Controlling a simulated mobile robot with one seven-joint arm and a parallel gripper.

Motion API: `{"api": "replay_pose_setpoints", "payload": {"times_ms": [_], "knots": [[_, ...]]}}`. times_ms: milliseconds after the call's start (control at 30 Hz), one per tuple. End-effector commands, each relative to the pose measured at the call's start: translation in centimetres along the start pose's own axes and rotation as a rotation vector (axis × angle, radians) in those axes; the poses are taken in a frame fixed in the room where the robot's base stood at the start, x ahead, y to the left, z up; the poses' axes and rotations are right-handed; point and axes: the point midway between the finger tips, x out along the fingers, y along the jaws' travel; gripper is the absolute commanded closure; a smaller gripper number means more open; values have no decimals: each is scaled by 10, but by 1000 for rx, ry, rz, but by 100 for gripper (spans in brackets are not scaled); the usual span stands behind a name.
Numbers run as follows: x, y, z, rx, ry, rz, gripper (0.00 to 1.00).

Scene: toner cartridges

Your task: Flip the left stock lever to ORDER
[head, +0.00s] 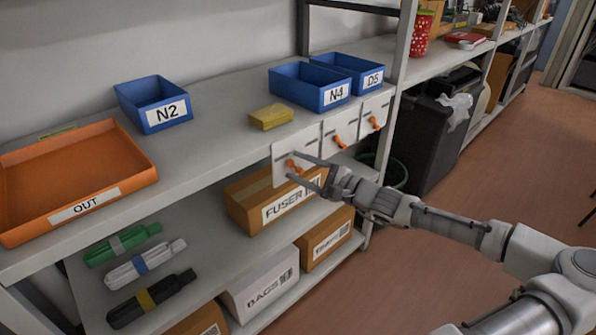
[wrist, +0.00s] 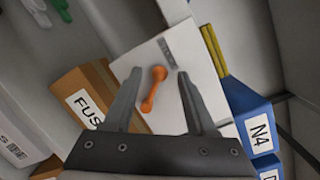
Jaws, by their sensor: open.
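The left stock lever (head: 295,167) is orange and sits on the leftmost of three white plates (head: 283,178) on the shelf's front edge. In the wrist view the orange lever (wrist: 153,88) lies between my fingers, tilted, with its thicker end toward the top. A small dark label (wrist: 167,52), too blurred to read, is on the plate (wrist: 200,45) beyond it. My gripper (head: 312,172) is open in front of this plate, with one finger on each side of the lever. In the wrist view my gripper (wrist: 155,82) shows a gap to the lever on both sides; I cannot tell the depth.
Two more orange levers (head: 340,142) (head: 375,123) are on the plates to the right. Blue bins N2 (head: 130,98), N4 (head: 280,88) and D5 (head: 330,62), a yellow box (head: 270,112) and an orange OUT tray (head: 140,180) stand above. A FUSER box (head: 245,202) sits below.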

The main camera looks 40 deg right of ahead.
Motion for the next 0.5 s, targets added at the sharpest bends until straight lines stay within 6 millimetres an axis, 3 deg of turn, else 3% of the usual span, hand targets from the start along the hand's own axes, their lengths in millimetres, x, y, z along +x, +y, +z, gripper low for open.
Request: {"api": "replay_pose_setpoints", "payload": {"times_ms": [367, 500], "knots": [[7, 0, 0, 0, 1, 0, 43], [7, 0, 0, 0, 1, 0, 66]]}}
